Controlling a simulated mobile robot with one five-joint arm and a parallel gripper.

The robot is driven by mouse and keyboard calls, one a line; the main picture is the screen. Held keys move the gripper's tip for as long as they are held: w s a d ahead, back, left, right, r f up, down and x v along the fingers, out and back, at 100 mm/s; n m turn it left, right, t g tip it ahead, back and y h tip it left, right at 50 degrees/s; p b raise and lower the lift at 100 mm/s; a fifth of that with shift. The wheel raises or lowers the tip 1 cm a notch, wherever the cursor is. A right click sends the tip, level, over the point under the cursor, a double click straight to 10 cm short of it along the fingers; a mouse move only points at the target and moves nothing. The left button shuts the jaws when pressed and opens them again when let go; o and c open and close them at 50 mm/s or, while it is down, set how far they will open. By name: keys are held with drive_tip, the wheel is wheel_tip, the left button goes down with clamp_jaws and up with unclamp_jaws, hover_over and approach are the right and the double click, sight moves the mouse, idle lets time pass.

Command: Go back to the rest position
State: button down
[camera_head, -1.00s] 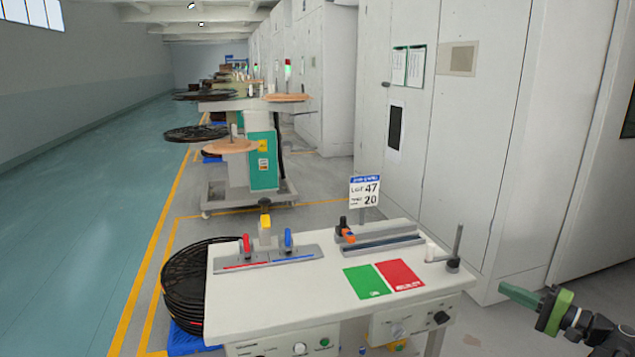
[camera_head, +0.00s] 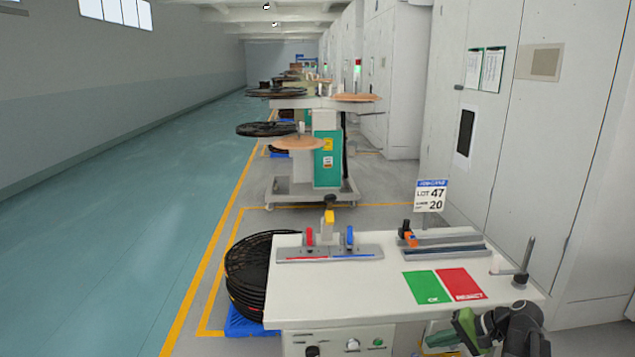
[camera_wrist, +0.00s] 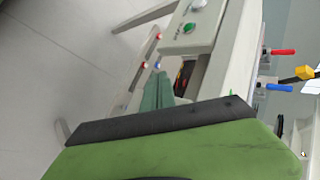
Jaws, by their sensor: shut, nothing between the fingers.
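My gripper is at the end of my arm at the lower right of the head view (camera_head: 466,328), in front of the right part of the white workbench (camera_head: 350,296). Its fingertips are hard to make out there. In the wrist view the two dark green fingers (camera_wrist: 157,92) lie together, shut and empty, beyond the large green gripper body. The wrist view looks sideways along the bench front, with grey floor on the left.
On the bench are a red and a blue lever (camera_head: 330,240), a green card (camera_head: 427,288), a red card (camera_head: 461,284) and an upright post (camera_head: 526,260). Black reels (camera_head: 250,275) are stacked left of it. The aisle (camera_head: 130,230) at left is clear.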

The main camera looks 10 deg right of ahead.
drive_tip(key=s+a+f+n+g+h, duration=0.1)
drive_tip(key=a+f+n+g+h, duration=0.25)
drive_tip(key=a, duration=0.75)
drive_tip(key=s+a+f+n+g+h, duration=0.2)
drive_tip(key=a+f+n+h, duration=0.25)
drive_tip(key=a, duration=0.55)
wheel_tip(320, 180, up, 21)
drive_tip(key=a+p, duration=0.1)
drive_tip(key=p, duration=2)
